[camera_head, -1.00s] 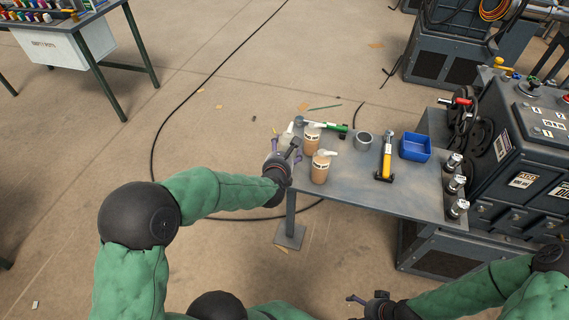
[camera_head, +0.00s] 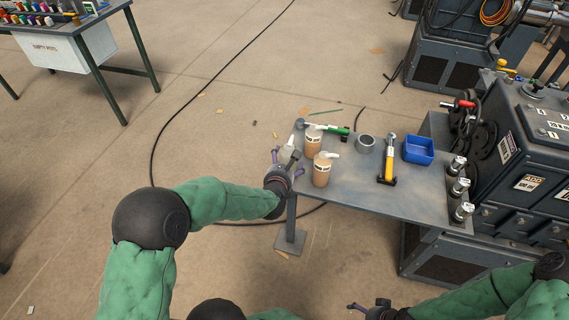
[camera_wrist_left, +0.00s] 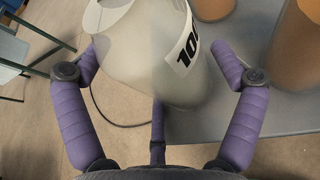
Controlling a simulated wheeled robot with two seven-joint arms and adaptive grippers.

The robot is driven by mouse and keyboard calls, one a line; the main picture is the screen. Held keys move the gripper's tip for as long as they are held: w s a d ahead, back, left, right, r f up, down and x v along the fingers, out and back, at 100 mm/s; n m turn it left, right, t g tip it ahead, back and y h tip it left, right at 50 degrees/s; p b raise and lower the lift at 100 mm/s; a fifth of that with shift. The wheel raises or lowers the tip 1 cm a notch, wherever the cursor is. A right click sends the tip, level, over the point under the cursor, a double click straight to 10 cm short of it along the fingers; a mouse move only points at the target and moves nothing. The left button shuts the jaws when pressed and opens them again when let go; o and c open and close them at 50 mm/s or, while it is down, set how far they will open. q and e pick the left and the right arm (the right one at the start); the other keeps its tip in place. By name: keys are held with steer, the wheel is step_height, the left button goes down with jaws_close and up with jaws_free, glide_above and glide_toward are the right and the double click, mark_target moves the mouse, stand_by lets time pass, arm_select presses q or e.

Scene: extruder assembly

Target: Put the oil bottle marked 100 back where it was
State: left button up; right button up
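The oil bottle marked 100 is a pale translucent bottle (camera_head: 288,153) with a white nozzle, at the left edge of the grey table (camera_head: 345,192). In the left wrist view the bottle (camera_wrist_left: 150,50) fills the space between the purple fingers, its black "100" label facing right.
A green-handled tool (camera_head: 335,129), a grey cup (camera_head: 366,142), a yellow tool (camera_head: 388,160) and a blue bin (camera_head: 417,149) are on the table. Several silver-topped parts (camera_head: 460,187) line its right side by the machine (camera_head: 520,150). The table's front middle is clear.

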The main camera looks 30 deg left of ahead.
stand_by(0.3)
arm_select(q)
steer(key=shift+s+r+p, duration=0.2)
steer(key=shift+r+p, duration=0.1)
steer(key=shift+p, duration=0.05)
steer(key=p+v, duration=0.3)
steer(key=v, duration=0.7)
steer(key=s+d+f+n+g+h, duration=0.4)
steer(key=s+d+f+n+g, duration=0.2)
steer(key=d+f+n, duration=0.3)
steer(key=s+d+f+n+g+h, duration=0.4)
steer(key=s+d+f+n+g, duration=0.2)
steer(key=f+n, duration=1.2)
steer(key=s+d+n, duration=0.2)
steer(key=d+n, duration=0.2)
steer(key=n, duration=0.3)
steer(key=shift+d+h, duration=0.3)
steer(key=shift+h, duration=0.1)
